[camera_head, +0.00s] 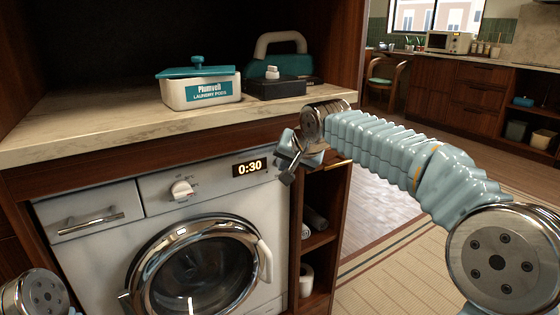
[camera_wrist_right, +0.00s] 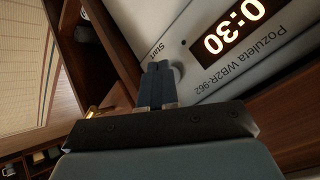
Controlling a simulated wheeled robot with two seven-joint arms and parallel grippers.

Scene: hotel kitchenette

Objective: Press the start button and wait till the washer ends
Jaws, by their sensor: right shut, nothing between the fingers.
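The white front-loading washer (camera_head: 95,250) stands under the counter, its round door (camera_head: 200,265) closed. Its lit display (camera_head: 250,168) reads 0:30, also large in the right wrist view (camera_wrist_right: 232,30). The round start button (camera_wrist_right: 178,72) shows beside the "Start" label in the wrist view. My right gripper (camera_head: 283,166) is at the right end of the washer's control panel. Its fingers are together and empty, with the tips (camera_wrist_right: 158,70) at the button. I cannot tell whether the button is pushed in. In the head view my gripper hides the button. My left gripper is out of view.
A laundry pods box (camera_head: 202,93), a black box (camera_head: 276,90) and a teal container (camera_head: 282,62) stand on the counter (camera_head: 110,115). A wooden shelf unit (camera_head: 323,240) adjoins the washer on the right. Open floor lies farther right.

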